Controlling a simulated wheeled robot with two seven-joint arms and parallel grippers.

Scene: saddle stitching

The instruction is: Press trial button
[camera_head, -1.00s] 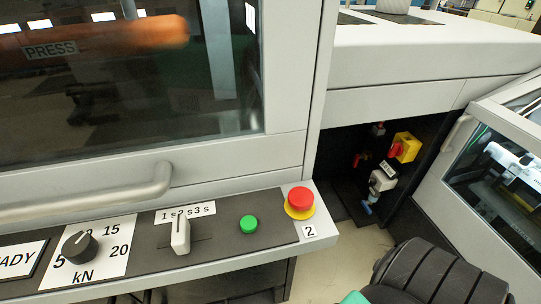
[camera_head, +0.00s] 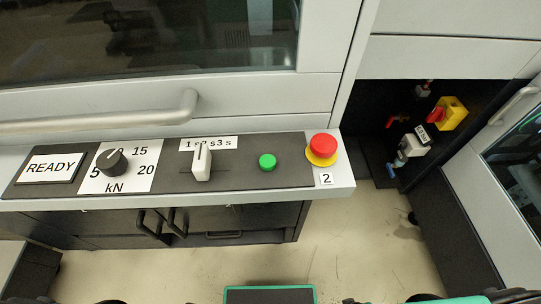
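A small round green button (camera_head: 267,162) sits on the dark control panel (camera_head: 236,178), between a white lever switch (camera_head: 202,163) and a red mushroom button (camera_head: 322,149) on a yellow base. No button in view is labelled "trial". A black rotary knob (camera_head: 112,161) on a kN scale and a READY display (camera_head: 52,168) are on the left of the panel. Neither of my grippers can be made out; only dark and teal parts, which seem to be mine, show along the bottom edge.
A bar handle (camera_head: 120,115) runs across the machine front above the panel. Black cabinet handles (camera_head: 165,225) are below. A recess at right holds a yellow-and-red switch (camera_head: 449,114). The floor (camera_head: 330,235) before the panel looks clear.

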